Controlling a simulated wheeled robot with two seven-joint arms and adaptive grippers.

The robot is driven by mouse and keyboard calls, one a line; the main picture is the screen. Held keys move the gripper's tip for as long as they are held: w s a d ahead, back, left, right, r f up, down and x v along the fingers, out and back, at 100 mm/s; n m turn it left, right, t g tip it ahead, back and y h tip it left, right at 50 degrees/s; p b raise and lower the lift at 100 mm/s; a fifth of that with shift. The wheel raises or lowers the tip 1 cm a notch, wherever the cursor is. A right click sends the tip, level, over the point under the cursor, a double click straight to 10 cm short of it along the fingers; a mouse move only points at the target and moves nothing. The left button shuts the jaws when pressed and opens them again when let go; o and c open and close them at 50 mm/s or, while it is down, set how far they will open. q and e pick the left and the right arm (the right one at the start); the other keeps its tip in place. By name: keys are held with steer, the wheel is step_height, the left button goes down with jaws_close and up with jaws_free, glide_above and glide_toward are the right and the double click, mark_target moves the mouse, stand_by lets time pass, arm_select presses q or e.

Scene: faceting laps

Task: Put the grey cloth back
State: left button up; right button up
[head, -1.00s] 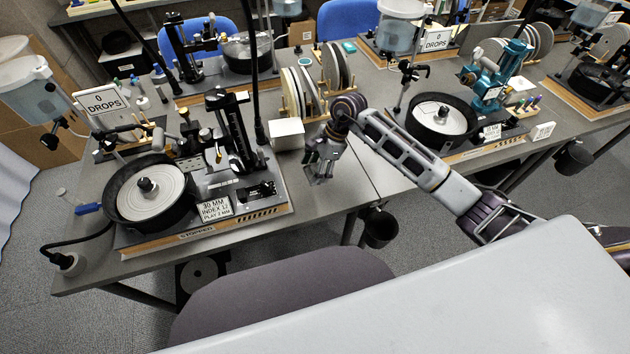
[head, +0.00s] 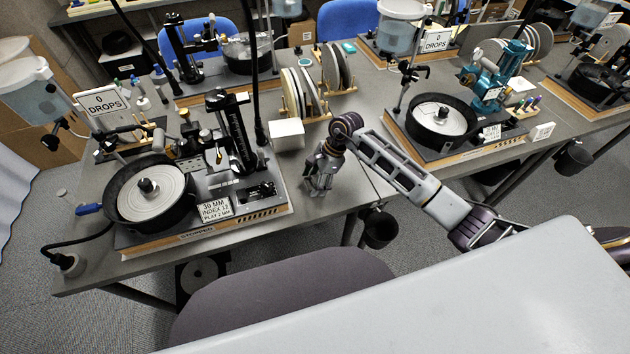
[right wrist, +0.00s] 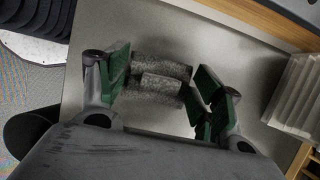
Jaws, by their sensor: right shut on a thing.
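The grey cloth (right wrist: 160,78) shows in the right wrist view as a speckled, rolled or folded bundle between the green-padded fingers of my right gripper (right wrist: 165,95). The gripper is shut on it. In the head view my right gripper (head: 318,189) points down at the front part of the grey bench (head: 352,172), right of the left machine. The cloth cannot be made out there, hidden by the fingers. I cannot tell whether the cloth touches the bench top. My left gripper is not in view.
A white box (head: 287,134) stands just behind my right gripper, with a wooden rack of discs (head: 303,95) beyond. The left lap machine (head: 150,192) is to the left, another (head: 440,118) to the right. A black bin (head: 380,229) hangs at the front edge.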

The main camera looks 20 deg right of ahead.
steer(key=shift+f, duration=0.2)
steer(key=shift+f, duration=0.15)
steer(key=o, duration=0.9)
steer(key=shift+r, duration=0.2)
steer(key=v, duration=1.2)
